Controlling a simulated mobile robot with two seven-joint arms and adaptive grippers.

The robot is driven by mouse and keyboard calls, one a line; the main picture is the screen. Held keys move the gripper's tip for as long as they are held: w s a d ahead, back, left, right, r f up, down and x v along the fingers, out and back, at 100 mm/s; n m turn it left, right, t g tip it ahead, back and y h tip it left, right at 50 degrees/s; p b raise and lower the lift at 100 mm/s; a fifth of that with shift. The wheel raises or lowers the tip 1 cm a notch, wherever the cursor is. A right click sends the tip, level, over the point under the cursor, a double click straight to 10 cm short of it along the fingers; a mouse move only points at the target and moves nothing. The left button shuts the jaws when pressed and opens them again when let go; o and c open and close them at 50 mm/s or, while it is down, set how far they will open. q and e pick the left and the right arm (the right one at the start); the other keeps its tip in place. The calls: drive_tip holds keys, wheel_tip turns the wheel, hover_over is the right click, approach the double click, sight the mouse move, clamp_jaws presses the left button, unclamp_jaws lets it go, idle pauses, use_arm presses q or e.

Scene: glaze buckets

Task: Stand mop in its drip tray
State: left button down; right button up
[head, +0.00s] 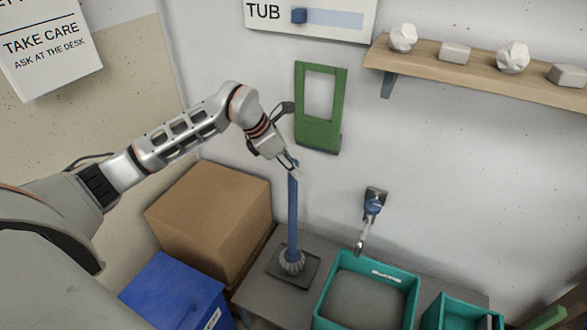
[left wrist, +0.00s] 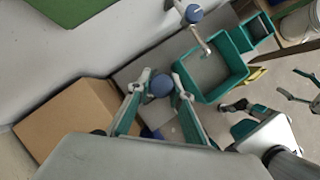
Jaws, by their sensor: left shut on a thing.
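My left gripper (head: 291,166) is shut on the top of the handle. In the left wrist view, the round blue handle end (left wrist: 160,85) sits between the left gripper's fingers (left wrist: 159,94). My right gripper (left wrist: 262,100) shows at the right of the left wrist view, apparently open and empty, away from the mop.
A cardboard box (head: 210,222) and a blue bin (head: 173,292) stand left of the tray. A teal tub (head: 367,263) is close on its right, below a wall tap (head: 371,208). A green frame (head: 320,138) hangs on the wall behind the left gripper. A shelf (head: 480,72) is at upper right.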

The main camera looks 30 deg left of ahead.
use_arm(q)
drive_tip(key=shift+f, duration=0.1)
drive_tip(key=c, duration=1.8)
unclamp_jaws()
